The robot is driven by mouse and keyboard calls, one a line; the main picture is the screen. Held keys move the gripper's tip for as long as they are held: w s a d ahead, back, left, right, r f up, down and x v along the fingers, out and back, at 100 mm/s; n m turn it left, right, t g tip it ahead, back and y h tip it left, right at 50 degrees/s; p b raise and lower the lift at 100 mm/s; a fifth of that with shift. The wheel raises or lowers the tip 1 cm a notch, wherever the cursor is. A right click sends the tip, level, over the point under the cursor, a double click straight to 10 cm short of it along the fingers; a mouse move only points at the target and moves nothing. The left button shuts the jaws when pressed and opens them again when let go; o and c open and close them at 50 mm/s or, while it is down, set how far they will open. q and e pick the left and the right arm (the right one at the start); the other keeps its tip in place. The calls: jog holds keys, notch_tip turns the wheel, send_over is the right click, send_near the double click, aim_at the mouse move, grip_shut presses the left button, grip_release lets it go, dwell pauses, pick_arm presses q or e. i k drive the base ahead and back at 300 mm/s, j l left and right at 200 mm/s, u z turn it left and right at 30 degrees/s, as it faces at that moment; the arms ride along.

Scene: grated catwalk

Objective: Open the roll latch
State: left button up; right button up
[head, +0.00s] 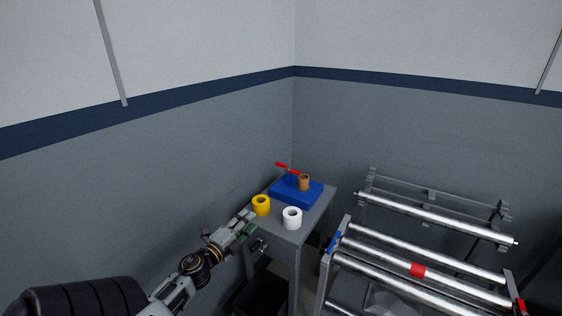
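No part is marked as the roll latch, and I cannot tell for sure which one it is. A roller frame (343,262) at the lower right carries several silver rollers. A small blue piece (334,241) sits at its left end and a small red piece (520,306) at its right end. A red lever (287,168) stands over a blue base (283,197) on the grey table. My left gripper (258,231) is at the table's front left edge, left of the roller frame. Its fingers look spread and empty. My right gripper is out of view.
A yellow roll (261,205) and a white roll (292,218) stand on the grey table (317,212), with a brown roll (304,183) on the blue base. A second rack (430,206) stands behind, near the wall.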

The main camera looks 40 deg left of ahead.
aim_at(289, 170)
jog(key=i+j, duration=0.7)
jog(key=i, duration=0.1)
